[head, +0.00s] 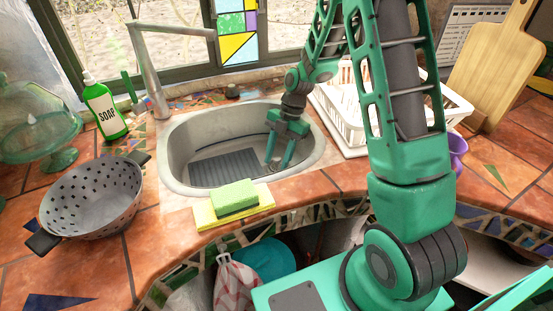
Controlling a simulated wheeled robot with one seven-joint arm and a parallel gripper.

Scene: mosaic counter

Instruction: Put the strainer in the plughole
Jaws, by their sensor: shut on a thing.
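The steel sink (182,150) is set into the tiled counter. My gripper (279,166) reaches down into its right part, fingers pointing down near the basin floor. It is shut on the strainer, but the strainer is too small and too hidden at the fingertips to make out. The plughole cannot be seen; I cannot tell how far the fingertips are from it.
A dark ribbed mat (224,169) lies in the sink under the faucet (150,75). A green sponge on a yellow cloth (204,216) lies at the front rim. A colander (92,196) and soap bottle (104,108) stand left, a white dish rack (344,105) right.

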